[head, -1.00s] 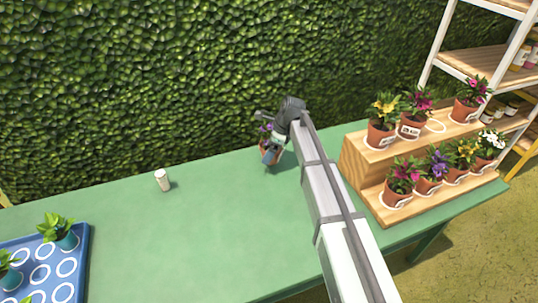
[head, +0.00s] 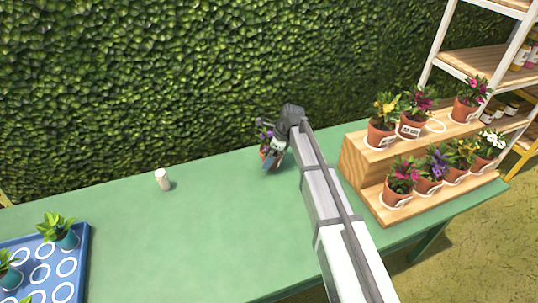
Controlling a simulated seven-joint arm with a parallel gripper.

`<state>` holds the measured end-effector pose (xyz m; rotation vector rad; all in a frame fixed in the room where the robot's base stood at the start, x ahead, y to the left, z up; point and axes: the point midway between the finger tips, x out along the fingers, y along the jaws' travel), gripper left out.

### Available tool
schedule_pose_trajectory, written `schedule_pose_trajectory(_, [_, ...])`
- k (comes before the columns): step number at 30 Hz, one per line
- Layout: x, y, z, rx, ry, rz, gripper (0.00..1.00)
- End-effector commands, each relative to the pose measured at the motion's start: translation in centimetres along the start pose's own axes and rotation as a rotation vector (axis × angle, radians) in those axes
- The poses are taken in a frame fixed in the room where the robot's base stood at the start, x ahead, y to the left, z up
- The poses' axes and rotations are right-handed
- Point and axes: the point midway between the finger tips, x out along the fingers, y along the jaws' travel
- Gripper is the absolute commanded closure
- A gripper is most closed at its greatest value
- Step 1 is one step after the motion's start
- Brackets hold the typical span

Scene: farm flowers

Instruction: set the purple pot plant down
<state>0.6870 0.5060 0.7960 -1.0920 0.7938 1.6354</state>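The purple pot plant (head: 265,137) is at the back of the green table (head: 215,220), near the hedge, partly hidden by my gripper. It has purple flowers, green leaves and a terracotta pot. My gripper (head: 267,143) reaches around it from the right and appears shut on the pot. The plant looks upright. Its base is at or just above the table top; I cannot tell whether it touches.
A wooden two-step stand (head: 400,207) with several potted flowers is at the right, one purple. A small white cylinder (head: 162,180) stands to the left. A blue tray (head: 82,262) with green plants is at the lower left. The middle table is clear.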

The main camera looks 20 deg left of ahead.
Motion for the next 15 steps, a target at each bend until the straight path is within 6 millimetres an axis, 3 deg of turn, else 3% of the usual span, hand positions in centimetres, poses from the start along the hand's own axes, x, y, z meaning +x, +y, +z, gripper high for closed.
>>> schedule_pose_trajectory(5, [-1.9,0.0,0.0,0.0,-0.001,-0.003,0.0])
schedule_pose_trajectory(15, [-8.1,0.0,0.1,0.0,0.0,-0.002,0.0])
